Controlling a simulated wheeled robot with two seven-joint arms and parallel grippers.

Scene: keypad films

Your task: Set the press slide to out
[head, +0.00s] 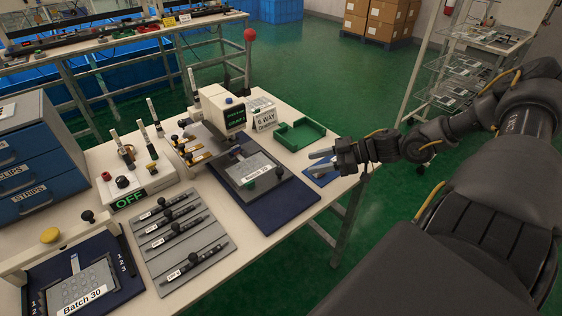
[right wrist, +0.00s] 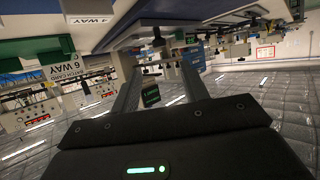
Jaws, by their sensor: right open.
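The press (head: 222,108) stands at the back middle of the table, with a white head and a dark display with green text. In front of its head, a grey plate with a Batch label (head: 262,174) and dark green knobs lies over a dark blue base (head: 283,213). I cannot tell the slide's exact setting. My right gripper (head: 318,161) is open and empty, right of the plate and apart from it, above a small blue item at the table's right edge. The right wrist view shows its two spread fingers (right wrist: 160,78). My left gripper is out of view.
A green tray (head: 299,135) and a 6 WAY sign (head: 264,116) stand behind my right gripper. A grey rack of several black tools (head: 183,245), an OFF switch box (head: 135,190) and a Batch 30 fixture (head: 85,285) fill the left. Blue drawers (head: 35,165) stand far left.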

